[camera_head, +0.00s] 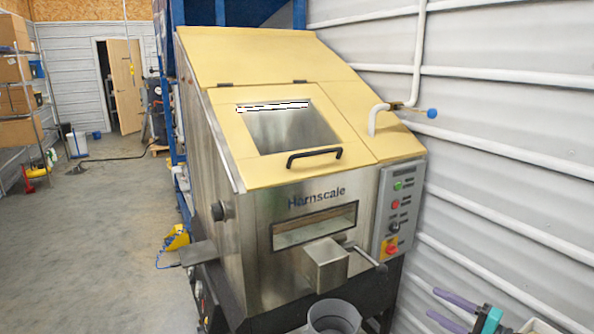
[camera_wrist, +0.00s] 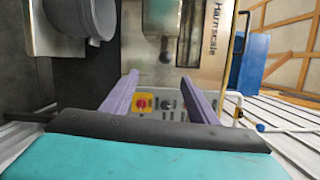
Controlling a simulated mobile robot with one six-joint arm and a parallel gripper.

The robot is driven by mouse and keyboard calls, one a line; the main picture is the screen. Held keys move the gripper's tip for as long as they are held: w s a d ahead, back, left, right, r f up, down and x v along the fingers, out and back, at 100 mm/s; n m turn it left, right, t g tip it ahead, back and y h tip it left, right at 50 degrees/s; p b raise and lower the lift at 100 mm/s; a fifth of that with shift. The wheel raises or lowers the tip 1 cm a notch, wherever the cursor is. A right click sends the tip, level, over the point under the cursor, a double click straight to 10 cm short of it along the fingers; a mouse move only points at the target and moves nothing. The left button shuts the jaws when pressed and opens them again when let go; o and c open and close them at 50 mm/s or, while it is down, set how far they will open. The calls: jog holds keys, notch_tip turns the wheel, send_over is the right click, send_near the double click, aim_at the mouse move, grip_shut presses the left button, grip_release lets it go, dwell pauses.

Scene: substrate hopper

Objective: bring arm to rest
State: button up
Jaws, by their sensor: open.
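My gripper (camera_head: 434,304) is at the lower right of the head view, with its two purple fingers and teal body beside the machine's lower right side. The fingers also show in the wrist view (camera_wrist: 160,78), spread apart with nothing between them. Beyond them in that view is the control panel (camera_wrist: 165,104). The steel Harnscale hopper (camera_head: 268,210) stands in the middle of the head view. Its yellow lid (camera_head: 230,135) lies down and has a black handle (camera_head: 314,155). The rest of my arm is mostly hidden.
A grey round container (camera_head: 334,316) is below the hopper's spout box (camera_head: 327,265). A ribbed white wall (camera_head: 500,150) runs close along the right. A pipe with a blue-knobbed valve (camera_head: 432,113) sticks out there. Open floor (camera_head: 95,230) lies at left.

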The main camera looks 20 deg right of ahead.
jog(key=w+a+f+n+g+y, duration=0.1)
jog(key=w+a+f+g, duration=0.15)
jog(key=a, duration=0.45)
jog(key=w+a+f+n+g+y, duration=0.1)
jog(key=w+a+f+y, duration=0.1)
jog(key=a+f, duration=0.35)
jog(key=w+a+f+n+g+y, duration=0.1)
jog(key=w+a+f+g, duration=0.15)
jog(key=a, duration=0.65)
jog(key=s+a+f+n+g, duration=0.2)
jog(key=s+a+f+g, duration=0.15)
jog(key=a+f, duration=0.5)
jog(key=s+a+f+n+g, duration=0.15)
jog(key=a+f+g, duration=0.3)
jog(key=a, duration=0.75)
jog(key=s+a+f+n+g+h+p, duration=0.1)
jog(key=s+a+f+n+g+h, duration=0.2)
jog(key=s+f, duration=0.5)
jog(key=s+a+f+n+g+h, duration=0.1)
jog(key=s+a+f+g+h, duration=0.15)
jog(key=s+a+f, duration=0.5)
jog(key=s+d+f+n+g+h, duration=0.1)
jog(key=s+d+f+h, duration=0.1)
jog(key=d, duration=0.4)
jog(key=s+d+f+n+h, duration=0.2)
jog(key=s+d+h, duration=0.3)
jog(key=s+d, duration=0.1)
jog(key=shift+d+f+g, duration=0.35)
jog(key=shift+d+f, duration=0.05)
